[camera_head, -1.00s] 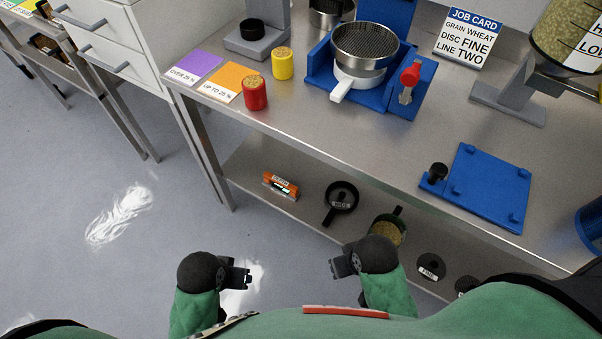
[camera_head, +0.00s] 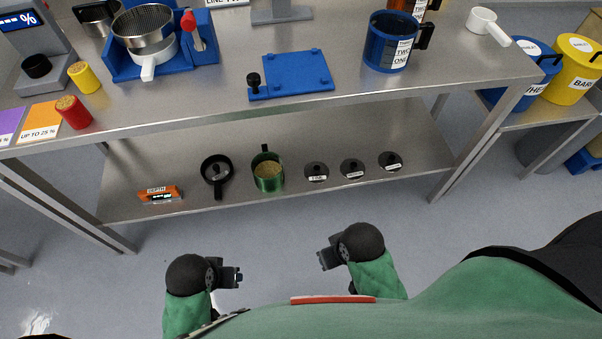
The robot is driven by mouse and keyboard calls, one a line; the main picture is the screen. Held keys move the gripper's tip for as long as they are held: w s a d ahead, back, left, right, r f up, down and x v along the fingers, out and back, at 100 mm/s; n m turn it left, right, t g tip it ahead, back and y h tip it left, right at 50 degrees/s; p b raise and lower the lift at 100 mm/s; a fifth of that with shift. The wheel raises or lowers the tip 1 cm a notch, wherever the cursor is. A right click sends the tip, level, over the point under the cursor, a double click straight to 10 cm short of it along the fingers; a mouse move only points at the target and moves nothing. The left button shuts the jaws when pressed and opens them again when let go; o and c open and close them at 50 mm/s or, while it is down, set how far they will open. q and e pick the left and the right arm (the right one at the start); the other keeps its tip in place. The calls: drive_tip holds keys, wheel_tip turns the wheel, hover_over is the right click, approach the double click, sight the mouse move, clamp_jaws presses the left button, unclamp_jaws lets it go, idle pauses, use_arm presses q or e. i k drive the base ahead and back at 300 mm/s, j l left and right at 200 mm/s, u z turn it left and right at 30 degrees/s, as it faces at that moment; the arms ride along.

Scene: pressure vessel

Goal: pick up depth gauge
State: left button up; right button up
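The depth gauge (camera_head: 160,195) is a small orange block with a "DEPTH" label and a dark display. It sits on the left part of the lower shelf, near the shelf's front edge. My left gripper (camera_head: 239,277) is in front of the shelf, below and to the right of the gauge in the picture, and apart from it. My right gripper (camera_head: 322,259) is farther right, also in front of the shelf. Both grippers look empty, and their fingers are too small and dark to tell whether they are open.
On the lower shelf (camera_head: 130,165) stand a black ring-shaped tool (camera_head: 217,171), a green cup of grain (camera_head: 268,172) and several labelled dark discs (camera_head: 317,172). The steel tabletop (camera_head: 220,100) overhangs the shelf. A table leg (camera_head: 112,238) stands left of the gauge. Floor in front is clear.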

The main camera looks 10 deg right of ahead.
sight(171, 193)
drive_tip(key=u, duration=1)
